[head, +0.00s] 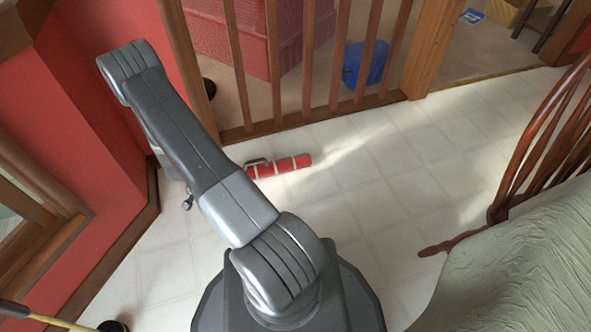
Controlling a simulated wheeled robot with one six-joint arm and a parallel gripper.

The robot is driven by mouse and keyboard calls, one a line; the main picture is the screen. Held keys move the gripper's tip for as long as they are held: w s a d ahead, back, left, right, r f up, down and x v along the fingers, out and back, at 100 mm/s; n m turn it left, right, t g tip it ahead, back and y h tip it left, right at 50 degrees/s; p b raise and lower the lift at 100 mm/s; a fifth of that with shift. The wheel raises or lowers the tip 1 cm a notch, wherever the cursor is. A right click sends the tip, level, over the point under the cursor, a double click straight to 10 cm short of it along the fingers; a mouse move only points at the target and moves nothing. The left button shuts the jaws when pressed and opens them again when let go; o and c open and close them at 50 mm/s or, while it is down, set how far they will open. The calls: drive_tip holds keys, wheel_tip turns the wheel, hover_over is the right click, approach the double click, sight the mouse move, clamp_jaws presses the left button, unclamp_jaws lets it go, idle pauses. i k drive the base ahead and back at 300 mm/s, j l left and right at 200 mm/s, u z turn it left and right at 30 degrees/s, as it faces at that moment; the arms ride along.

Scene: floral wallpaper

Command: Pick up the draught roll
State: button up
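The draught roll (286,166) is a red cylinder with pale bands, lying on the white tiled floor in front of the wooden railing. A small dark grey piece shows at its left end; I cannot tell whether it belongs to the roll. My arm crosses the left of the view, in front of the floor to the left of the roll. My gripper is mostly hidden behind the arm. A small grey part low behind the arm, left of the roll, may be its tip. I cannot tell whether it is open or shut, and I see no clear grip on the roll.
The wooden railing (307,60) stands just behind the roll. A red wall (75,130) is at left. A wooden chair (535,140) and a green-covered surface (520,260) are at right. A blue object (365,65) lies beyond the railing. Tiled floor right of the roll is clear.

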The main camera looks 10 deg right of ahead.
sight(265, 169)
drive_tip(key=j+z, duration=0.1)
drive_tip(key=z, duration=0.35)
drive_tip(key=i+j+z, duration=0.1)
drive_tip(key=z, duration=0.3)
drive_tip(key=j+z, duration=0.1)
drive_tip(key=z, duration=0.35)
drive_tip(key=j+z, duration=0.15)
drive_tip(key=z, duration=0.25)
drive_tip(key=j, duration=0.4)
drive_tip(key=k+j, duration=0.1)
drive_tip(key=j, duration=0.35)
drive_tip(key=k+j+z, duration=0.1)
drive_tip(key=j, duration=0.3)
